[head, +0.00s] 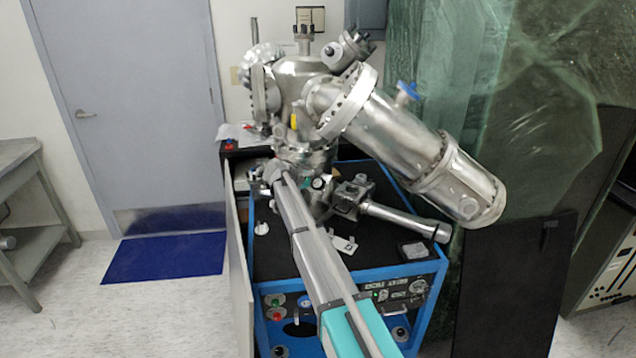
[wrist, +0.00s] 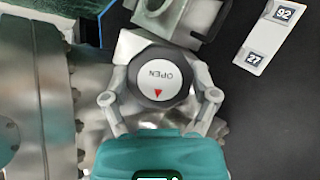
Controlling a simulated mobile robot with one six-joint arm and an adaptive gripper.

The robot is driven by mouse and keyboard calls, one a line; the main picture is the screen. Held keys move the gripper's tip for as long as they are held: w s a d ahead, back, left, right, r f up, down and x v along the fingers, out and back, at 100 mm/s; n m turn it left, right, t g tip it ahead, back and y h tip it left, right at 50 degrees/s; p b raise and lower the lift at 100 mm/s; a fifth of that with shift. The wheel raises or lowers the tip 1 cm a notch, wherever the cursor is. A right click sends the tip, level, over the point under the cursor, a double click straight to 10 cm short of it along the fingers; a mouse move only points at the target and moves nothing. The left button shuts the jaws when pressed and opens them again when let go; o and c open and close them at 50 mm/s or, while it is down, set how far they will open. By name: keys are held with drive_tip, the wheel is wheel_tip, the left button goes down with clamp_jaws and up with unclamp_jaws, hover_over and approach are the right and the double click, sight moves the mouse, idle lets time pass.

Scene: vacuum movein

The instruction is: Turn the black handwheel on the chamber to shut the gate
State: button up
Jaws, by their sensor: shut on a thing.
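The black handwheel (wrist: 153,76) is in the middle of the wrist view. It has a white face with the word OPEN, upside down here, and a red arrowhead pointing toward my gripper's body. My gripper (wrist: 161,92) is shut on the wheel, with one finger on each side of its rim. In the head view my gripper (head: 271,172) is at the lower front of the shiny metal chamber (head: 301,84). The chamber's flanged metal body (wrist: 38,95) fills the left of the wrist view.
The chamber stands on a blue-framed cart (head: 432,268) with a black top. A thick metal cylinder (head: 400,140) juts to the right, above a thinner tube (head: 405,219). A white tagged plate (wrist: 268,34) lies on the black surface. Open floor lies left of the cart.

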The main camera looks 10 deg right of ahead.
drive_tip(key=m+g+p, duration=0.1)
drive_tip(key=m, duration=0.1)
drive_tip(key=m+y+p, duration=0.1)
drive_tip(key=m, duration=0.1)
drive_tip(key=shift+w+d+r+m+g, duration=0.1)
drive_tip(key=shift+w+r+m+g, duration=0.1)
drive_tip(key=shift+m+g, duration=0.2)
drive_tip(key=m+y+p, duration=0.1)
drive_tip(key=m, duration=0.1)
drive_tip(key=m+g+y+p, duration=0.1)
drive_tip(key=m, duration=0.2)
drive_tip(key=shift+s, duration=0.1)
drive_tip(key=m+y+p, duration=0.2)
drive_tip(key=m, duration=0.3)
drive_tip(key=shift+s, duration=0.1)
drive_tip(key=m+y, duration=0.1)
drive_tip(key=m, duration=0.3)
drive_tip(key=shift+f+t+y+p, duration=0.1)
drive_tip(key=shift+t+y+p, duration=0.2)
drive_tip(key=shift+y+p, duration=0.1)
drive_tip(key=shift+m, duration=0.3)
drive_tip(key=o, duration=1)
